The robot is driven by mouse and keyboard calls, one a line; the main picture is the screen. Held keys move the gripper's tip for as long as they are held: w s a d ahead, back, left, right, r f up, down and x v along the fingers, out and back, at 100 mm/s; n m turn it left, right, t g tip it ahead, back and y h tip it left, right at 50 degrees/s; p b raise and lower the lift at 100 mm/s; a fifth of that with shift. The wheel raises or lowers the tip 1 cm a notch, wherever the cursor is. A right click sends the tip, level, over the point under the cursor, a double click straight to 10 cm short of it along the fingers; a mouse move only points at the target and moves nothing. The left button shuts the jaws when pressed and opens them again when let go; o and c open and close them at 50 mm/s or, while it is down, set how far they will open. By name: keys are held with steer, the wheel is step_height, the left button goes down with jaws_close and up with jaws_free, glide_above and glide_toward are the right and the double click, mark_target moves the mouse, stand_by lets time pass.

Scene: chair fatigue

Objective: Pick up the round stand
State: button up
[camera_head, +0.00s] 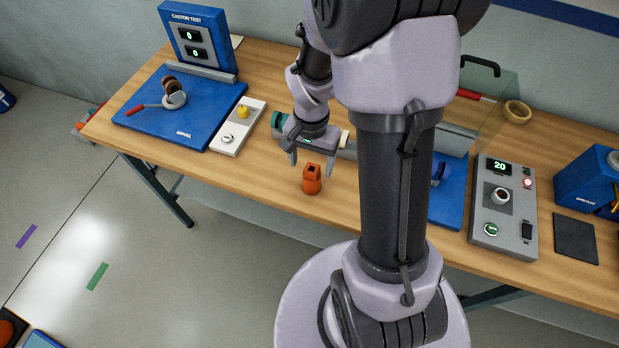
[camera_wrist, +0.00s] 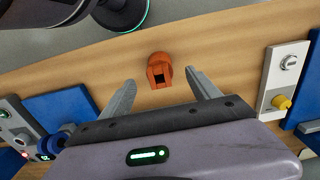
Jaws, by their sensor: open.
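A ring-shaped, tan wooden piece (camera_head: 517,111), the roundest stand-like thing in view, lies at the back right of the table. It is far from my gripper and does not show in the wrist view. My gripper (camera_head: 311,165) is open and points down over the table's front middle. A small orange piece (camera_head: 312,181) with a rounded base and a square hole in its top stands upright there. In the wrist view the orange piece (camera_wrist: 159,70) sits between and slightly beyond my fingertips (camera_wrist: 160,80), apart from both. Nothing is held.
A blue caster test rig (camera_head: 180,110) and a white switch box (camera_head: 237,127) stand left. A clear guard (camera_head: 485,105) stands between my arm and the ring. A grey control box (camera_head: 504,207) showing 20 and a dark pad (camera_head: 575,238) lie right. My arm hides the table's middle.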

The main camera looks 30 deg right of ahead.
mark_target(312, 176)
step_height(312, 176, down, 7)
steer(key=shift+d+r+b, duration=0.15)
steer(key=shift+r+b, duration=0.05)
steer(key=shift+b, duration=0.8)
steer(key=shift+r, duration=0.1)
jaws_close()
